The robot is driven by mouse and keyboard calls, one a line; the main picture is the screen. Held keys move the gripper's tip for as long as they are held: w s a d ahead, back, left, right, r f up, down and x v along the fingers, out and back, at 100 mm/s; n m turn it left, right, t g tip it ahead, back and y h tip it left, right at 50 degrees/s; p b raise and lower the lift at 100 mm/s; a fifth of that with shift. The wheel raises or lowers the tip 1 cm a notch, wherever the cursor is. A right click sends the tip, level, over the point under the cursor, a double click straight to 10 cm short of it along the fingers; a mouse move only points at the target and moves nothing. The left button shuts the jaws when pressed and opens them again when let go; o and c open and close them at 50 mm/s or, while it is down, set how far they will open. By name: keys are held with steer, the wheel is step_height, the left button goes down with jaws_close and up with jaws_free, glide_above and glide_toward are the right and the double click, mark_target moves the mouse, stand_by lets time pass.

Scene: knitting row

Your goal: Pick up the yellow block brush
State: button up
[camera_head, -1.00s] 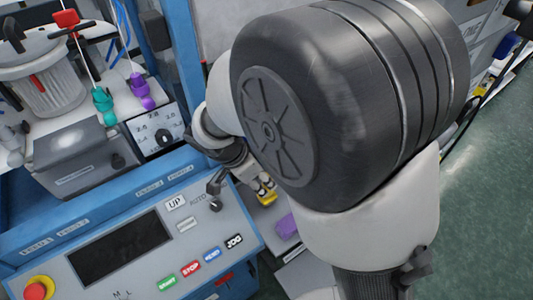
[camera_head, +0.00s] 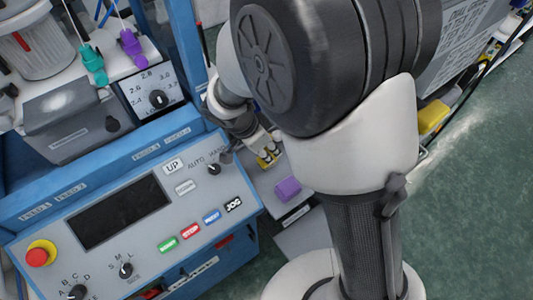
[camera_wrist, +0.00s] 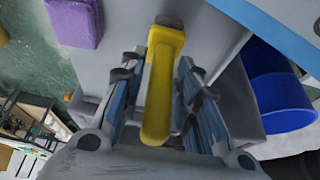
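The yellow block brush (camera_wrist: 162,90) lies between the two fingers of my gripper (camera_wrist: 160,83) in the wrist view, running from a dark end near the fingertips back towards the palm. Narrow gaps seem to show between it and the fingers, so the gripper looks open around it. In the head view the brush (camera_head: 267,158) shows as a small yellow patch at the fingertips, over a grey surface beside the blue machine. My gripper (camera_head: 262,150) there is partly hidden by my arm.
A purple block (camera_head: 288,188) sits on the same grey surface, close to the brush; it also shows in the wrist view (camera_wrist: 74,22). The blue-framed control panel (camera_head: 120,210) stands to the left. A blue round bin (camera_wrist: 278,92) is at right in the wrist view.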

jaws_close()
steer(key=shift+r, duration=0.1)
